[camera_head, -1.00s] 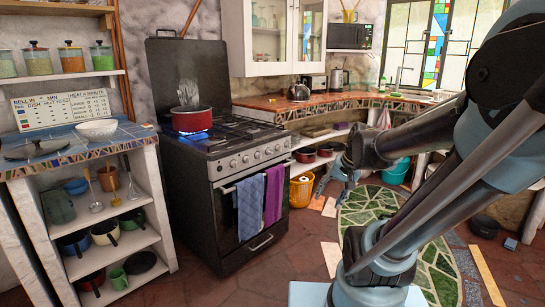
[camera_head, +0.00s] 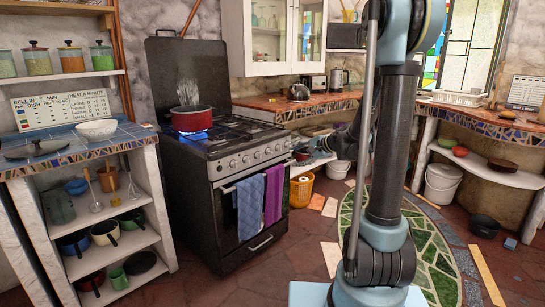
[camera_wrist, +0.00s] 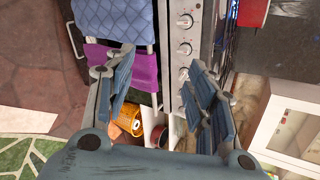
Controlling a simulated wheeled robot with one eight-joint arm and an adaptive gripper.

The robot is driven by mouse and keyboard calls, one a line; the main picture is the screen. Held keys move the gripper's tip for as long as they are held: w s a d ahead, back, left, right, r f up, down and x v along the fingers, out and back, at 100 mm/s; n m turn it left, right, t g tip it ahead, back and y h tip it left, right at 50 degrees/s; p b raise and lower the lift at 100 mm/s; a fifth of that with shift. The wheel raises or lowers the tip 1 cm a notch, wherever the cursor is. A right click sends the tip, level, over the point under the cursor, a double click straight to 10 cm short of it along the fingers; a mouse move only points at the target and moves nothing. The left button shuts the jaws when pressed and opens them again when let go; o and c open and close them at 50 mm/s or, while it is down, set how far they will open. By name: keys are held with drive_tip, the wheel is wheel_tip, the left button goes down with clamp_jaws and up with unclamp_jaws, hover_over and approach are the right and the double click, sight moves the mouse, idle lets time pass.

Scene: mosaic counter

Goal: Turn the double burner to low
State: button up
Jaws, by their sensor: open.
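The black stove (camera_head: 190,205) stands left of centre in the head view, with a row of knobs (camera_head: 257,155) along its steel front panel. A red pot (camera_head: 192,121) sits on its front left burner over a lit blue flame (camera_head: 195,134), with steam rising. I cannot tell which knob is for the double burner. In the wrist view, several panel knobs (camera_wrist: 184,47) show between and beyond my fingers. My gripper (camera_wrist: 160,76) is open and empty, apart from the knobs.
A blue towel (camera_head: 249,206) and a purple towel (camera_head: 273,195) hang on the oven handle. An orange basket (camera_head: 301,191) stands on the floor right of the stove. A tiled counter (camera_head: 310,107) runs behind. The floor before the stove is clear.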

drive_tip(key=w+a+f+m+t+y, duration=0.1)
drive_tip(key=w+f+m, duration=0.15)
drive_tip(key=w, duration=0.35)
drive_tip(key=w+a+f+m+t+y, duration=0.1)
drive_tip(key=w+f+m, duration=0.15)
drive_tip(key=w, duration=0.35)
drive_tip(key=m+t+y, duration=0.2)
drive_tip(key=m+t, duration=0.1)
drive_tip(key=m, duration=0.3)
approach(271, 152)
drive_tip(key=x, duration=0.9)
drive_tip(key=shift+w+a+f, duration=0.15)
drive_tip(key=shift+w, duration=0.05)
drive_tip(key=shift+c, duration=0.5)
drive_tip(key=c, duration=1)
drive_tip(key=shift+o, duration=0.2)
